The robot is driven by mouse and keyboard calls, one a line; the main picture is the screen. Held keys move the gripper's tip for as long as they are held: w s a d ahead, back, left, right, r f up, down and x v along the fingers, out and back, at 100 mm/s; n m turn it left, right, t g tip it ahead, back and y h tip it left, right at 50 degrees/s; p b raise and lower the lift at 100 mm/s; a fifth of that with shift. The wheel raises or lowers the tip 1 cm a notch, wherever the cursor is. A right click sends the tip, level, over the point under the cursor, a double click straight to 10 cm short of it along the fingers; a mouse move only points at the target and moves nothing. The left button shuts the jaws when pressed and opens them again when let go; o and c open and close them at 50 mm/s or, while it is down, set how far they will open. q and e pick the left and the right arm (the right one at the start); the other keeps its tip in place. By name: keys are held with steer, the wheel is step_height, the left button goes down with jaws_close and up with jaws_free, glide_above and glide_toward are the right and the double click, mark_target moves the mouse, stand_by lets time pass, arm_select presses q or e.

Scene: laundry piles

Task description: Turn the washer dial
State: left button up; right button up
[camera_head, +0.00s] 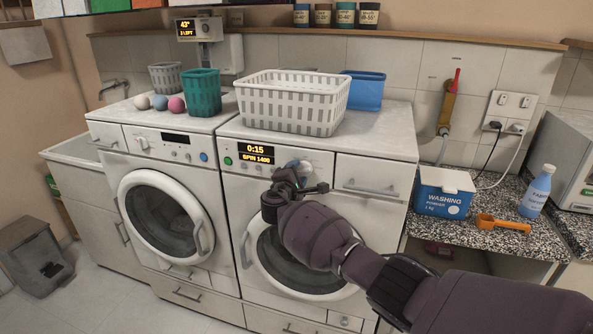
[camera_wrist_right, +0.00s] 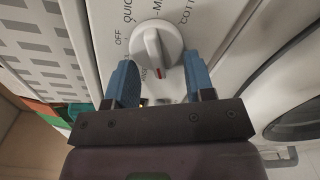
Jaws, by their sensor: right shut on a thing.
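The washer dial (camera_wrist_right: 157,43) is a white round knob with a raised grip bar and a red mark, seen close up in the right wrist view. Printed words such as OFF, QUICK and COTT ring it. My right gripper (camera_wrist_right: 160,62) has its blue fingers on both sides of the dial and is shut on it. In the head view my right gripper (camera_head: 302,170) is at the front panel of the right-hand washer (camera_head: 385,215) and mostly hides the dial. The washer's display (camera_head: 256,154) reads 0:15 and SPIN 1400. My left gripper is out of view.
A white basket (camera_head: 292,102) and a blue tub (camera_head: 364,92) stand on the washer. Another front-loader (camera_head: 165,213) stands to the left.

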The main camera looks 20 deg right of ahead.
steer(key=shift+n, duration=0.6)
steer(key=shift+f, duration=0.1)
steer(key=o, duration=0.9)
steer(key=shift+s+p, duration=0.1)
steer(key=shift+p, duration=0.2)
steer(key=v, duration=1)
steer(key=shift+s+a+p, duration=0.25)
steer(key=shift+p, duration=0.1)
